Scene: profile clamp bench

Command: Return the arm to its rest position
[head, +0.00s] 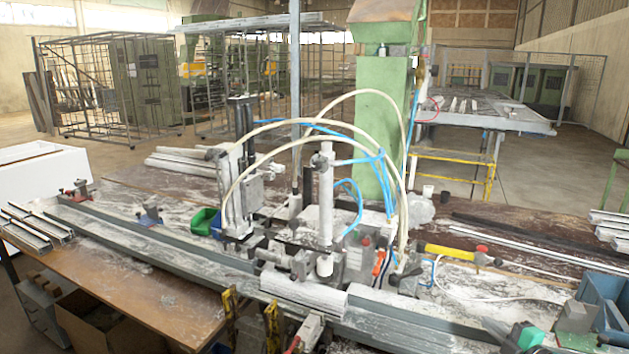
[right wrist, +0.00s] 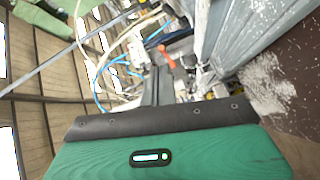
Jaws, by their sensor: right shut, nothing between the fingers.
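My right gripper (head: 488,323) is low at the right of the head view, with a green body and grey fingers over the dusty bench (head: 130,265). In the right wrist view its dark fingers (right wrist: 157,70) lie together beyond the green housing, with nothing between them. They point toward the clamp area and touch nothing that I can make out. My left gripper is not in the head view.
A clamp fixture (head: 326,210) with looping hoses stands mid-bench. A blue-grey bin (head: 611,318) stands at the right edge, close to my right gripper. Aluminium profiles (head: 35,228) lie at the left.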

